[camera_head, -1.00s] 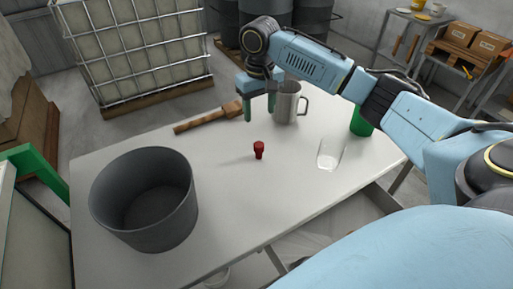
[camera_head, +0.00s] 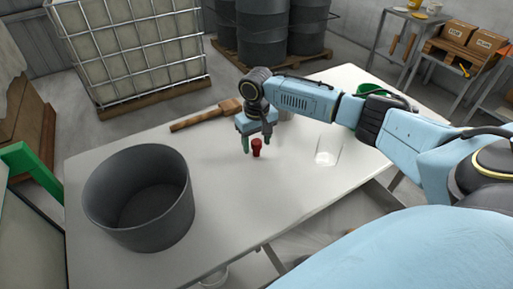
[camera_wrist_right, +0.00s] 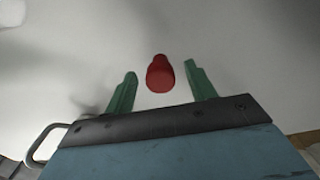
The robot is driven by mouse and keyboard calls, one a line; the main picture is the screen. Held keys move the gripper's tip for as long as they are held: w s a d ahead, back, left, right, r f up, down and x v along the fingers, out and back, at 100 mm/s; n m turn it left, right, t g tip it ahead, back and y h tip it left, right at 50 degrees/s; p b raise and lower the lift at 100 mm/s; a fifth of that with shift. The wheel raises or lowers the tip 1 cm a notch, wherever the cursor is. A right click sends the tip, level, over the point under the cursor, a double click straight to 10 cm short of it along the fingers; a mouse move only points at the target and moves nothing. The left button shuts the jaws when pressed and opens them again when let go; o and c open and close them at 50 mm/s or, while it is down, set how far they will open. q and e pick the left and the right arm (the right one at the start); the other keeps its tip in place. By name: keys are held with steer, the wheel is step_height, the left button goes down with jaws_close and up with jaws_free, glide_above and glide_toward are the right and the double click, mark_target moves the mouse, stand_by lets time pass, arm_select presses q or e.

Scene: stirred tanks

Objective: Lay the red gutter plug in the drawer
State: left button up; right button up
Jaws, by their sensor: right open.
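The red gutter plug (camera_head: 257,149) stands on the grey-white table (camera_head: 235,205), near its middle. My right gripper (camera_head: 256,142) is open just above and around the plug in the head view. In the right wrist view the plug (camera_wrist_right: 160,74) shows between the two green fingertips of the gripper (camera_wrist_right: 160,73), with a gap on each side. What looks like an open drawer (camera_head: 338,222) shows under the table's front edge, partly hidden by my own body. My left gripper is not in view.
A dark grey tub (camera_head: 140,200) stands at the table's left. A clear glass (camera_head: 327,152) stands right of the plug. A metal mug is mostly hidden behind my right arm. The table's front middle is clear.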

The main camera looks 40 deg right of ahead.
steer(key=c, duration=1.1)
